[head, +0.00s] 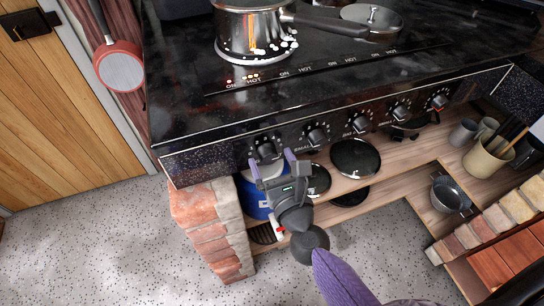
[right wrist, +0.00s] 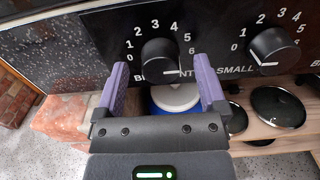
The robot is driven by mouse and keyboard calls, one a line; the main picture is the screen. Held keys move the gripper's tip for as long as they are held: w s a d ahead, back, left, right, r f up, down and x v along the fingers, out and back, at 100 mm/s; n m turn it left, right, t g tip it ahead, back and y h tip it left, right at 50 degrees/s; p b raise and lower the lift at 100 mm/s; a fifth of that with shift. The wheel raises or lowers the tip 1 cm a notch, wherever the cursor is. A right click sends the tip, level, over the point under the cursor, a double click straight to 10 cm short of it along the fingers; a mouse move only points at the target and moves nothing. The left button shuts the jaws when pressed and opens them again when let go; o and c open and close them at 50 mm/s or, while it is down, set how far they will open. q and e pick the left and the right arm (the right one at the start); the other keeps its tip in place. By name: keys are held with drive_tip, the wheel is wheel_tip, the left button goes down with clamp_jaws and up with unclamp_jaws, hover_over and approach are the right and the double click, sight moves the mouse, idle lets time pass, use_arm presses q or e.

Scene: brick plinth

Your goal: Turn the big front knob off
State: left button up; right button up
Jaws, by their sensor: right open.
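The big front knob is the leftmost black knob (head: 265,150) on the dark front panel of the stove. It also shows in the right wrist view (right wrist: 161,58), with numbers around it and a label partly hidden behind it. A pale mark shows low on its face; its exact setting is hard to read. My right gripper (head: 270,160) is open in front of this knob, its purple fingers on either side of and slightly below it. In the right wrist view the gripper (right wrist: 162,80) has nothing between its fingers but the knob beyond. My left gripper is not in view.
Another knob (right wrist: 274,48) labelled small sits to the right, with more along the panel. A steel pot (head: 250,22) stands on the burner above, near small lit indicators. A shelf (head: 385,178) with pans and a blue-sided container (head: 255,205) lies below; a brick pillar (head: 205,225) is at left.

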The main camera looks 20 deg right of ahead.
drive_tip(key=shift+w, duration=0.3)
clamp_jaws()
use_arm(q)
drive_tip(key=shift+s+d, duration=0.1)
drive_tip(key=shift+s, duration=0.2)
